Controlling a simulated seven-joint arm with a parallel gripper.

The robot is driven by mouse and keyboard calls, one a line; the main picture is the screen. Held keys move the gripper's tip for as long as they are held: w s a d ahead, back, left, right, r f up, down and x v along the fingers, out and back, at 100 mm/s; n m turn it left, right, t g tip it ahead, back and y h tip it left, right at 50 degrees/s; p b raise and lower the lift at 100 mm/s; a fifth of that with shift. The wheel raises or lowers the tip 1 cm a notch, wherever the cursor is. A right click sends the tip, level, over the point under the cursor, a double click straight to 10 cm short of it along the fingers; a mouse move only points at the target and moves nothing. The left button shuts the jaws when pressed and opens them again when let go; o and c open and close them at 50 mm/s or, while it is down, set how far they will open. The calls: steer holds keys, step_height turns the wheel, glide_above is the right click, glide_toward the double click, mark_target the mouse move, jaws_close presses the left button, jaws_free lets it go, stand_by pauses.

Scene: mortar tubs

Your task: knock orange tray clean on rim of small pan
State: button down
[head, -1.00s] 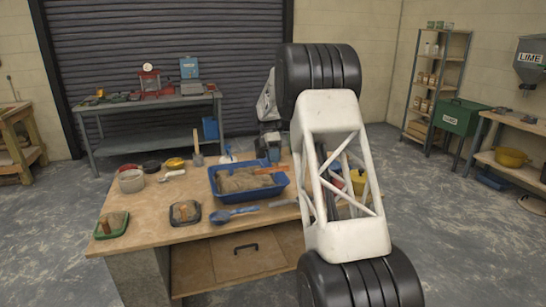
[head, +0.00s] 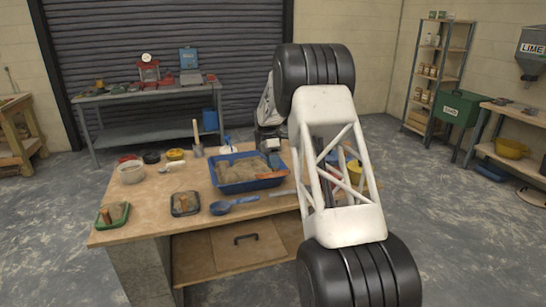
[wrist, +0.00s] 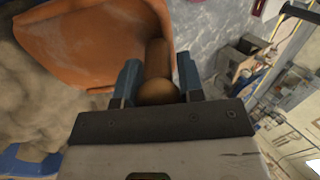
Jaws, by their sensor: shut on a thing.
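My gripper (wrist: 158,82) is shut on the brown wooden handle of the orange tray (wrist: 85,45) in the wrist view. The tray has a pale, smeared face, and part of it lies outside the picture. That tub holds sandy mortar, which fills the left of the wrist view (wrist: 35,100). A round grey pan (head: 131,174) stands at the bench's back left; I cannot tell whether it is the small pan.
Two small mortar-topped boards, one green-edged (head: 104,221) and one dark-edged (head: 176,211), lie at the front left of the wooden bench (head: 145,228). A trowel (head: 197,136) stands behind. Yellow (head: 356,170) shows past my arm.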

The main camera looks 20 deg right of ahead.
steer(key=shift+r, duration=3.5)
